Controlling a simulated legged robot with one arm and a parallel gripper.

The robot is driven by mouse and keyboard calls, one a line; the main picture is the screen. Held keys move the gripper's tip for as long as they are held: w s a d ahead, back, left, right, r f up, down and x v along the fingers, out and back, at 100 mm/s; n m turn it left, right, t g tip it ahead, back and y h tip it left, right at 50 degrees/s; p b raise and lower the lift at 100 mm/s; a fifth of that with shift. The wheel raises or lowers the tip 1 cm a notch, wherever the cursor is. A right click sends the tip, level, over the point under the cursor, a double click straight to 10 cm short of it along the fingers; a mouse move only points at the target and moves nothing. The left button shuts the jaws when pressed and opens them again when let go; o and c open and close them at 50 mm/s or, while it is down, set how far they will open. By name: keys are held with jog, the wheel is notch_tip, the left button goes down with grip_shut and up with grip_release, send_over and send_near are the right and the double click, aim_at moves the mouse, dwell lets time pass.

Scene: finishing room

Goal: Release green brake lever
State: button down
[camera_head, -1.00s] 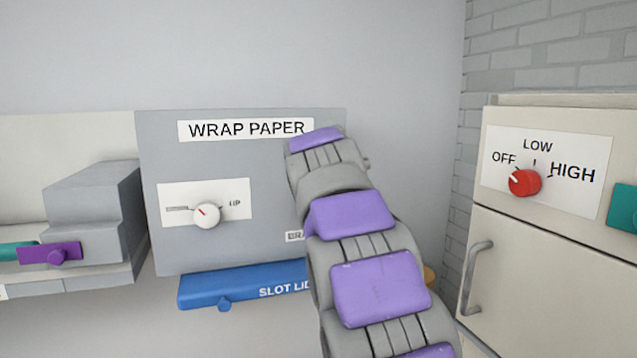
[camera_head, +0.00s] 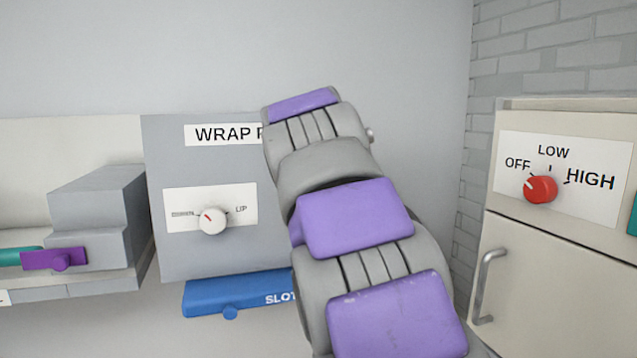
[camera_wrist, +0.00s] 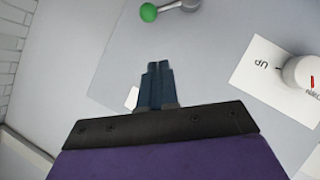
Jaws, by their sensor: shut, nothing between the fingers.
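The brake lever shows in the wrist view as a green ball knob (camera_wrist: 149,12) on a short grey metal stem at the top of the picture. It stands out from the grey panel (camera_wrist: 210,50). My gripper (camera_wrist: 157,68) is shut and empty, its dark blue fingertips together, below the green knob in the picture and apart from it. In the head view my arm covers the right part of the WRAP PAPER panel (camera_head: 215,255), so the lever and my gripper are hidden there.
A white dial (camera_head: 212,221) marked DOWN and UP sits on the panel; it also shows in the wrist view (camera_wrist: 302,75). A blue slot lid (camera_head: 235,294) is below. At right is a cabinet with a red knob (camera_head: 540,189) and a metal handle (camera_head: 487,285). A purple latch (camera_head: 54,259) is at left.

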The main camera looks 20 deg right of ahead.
jog(key=v, duration=0.3)
jog(key=shift+s+r, duration=0.15)
jog(key=shift+s, duration=0.15)
jog(key=shift+s+d, duration=0.1)
jog(key=s+f+m+g+y+b, duration=0.1)
jog(key=s+f+g+b, duration=0.4)
jog(key=f, duration=1.3)
jog(key=s+f+m+g+y+b, duration=0.1)
jog(key=s+f+b, duration=0.7)
jog(key=f, duration=0.9)
jog(key=s+a+f+g+y+b, duration=0.1)
jog(key=s+f+g+b, duration=0.1)
jog(key=s+f, duration=0.7)
jog(key=s+a+f+m+g+y+b, duration=0.1)
jog(key=s+a+f+g+b, duration=0.1)
jog(key=s+f, duration=0.8)
jog(key=s+a+f+m+g+b, duration=0.1)
jog(key=s+a+f+g+b, duration=0.1)
jog(key=s+f+b, duration=0.4)
jog(key=s+f+g, duration=0.1)
jog(key=s+f, duration=0.3)
jog(key=f, duration=0.3)
jog(key=shift+f+y, duration=0.2)
jog(key=shift+y, duration=0.2)
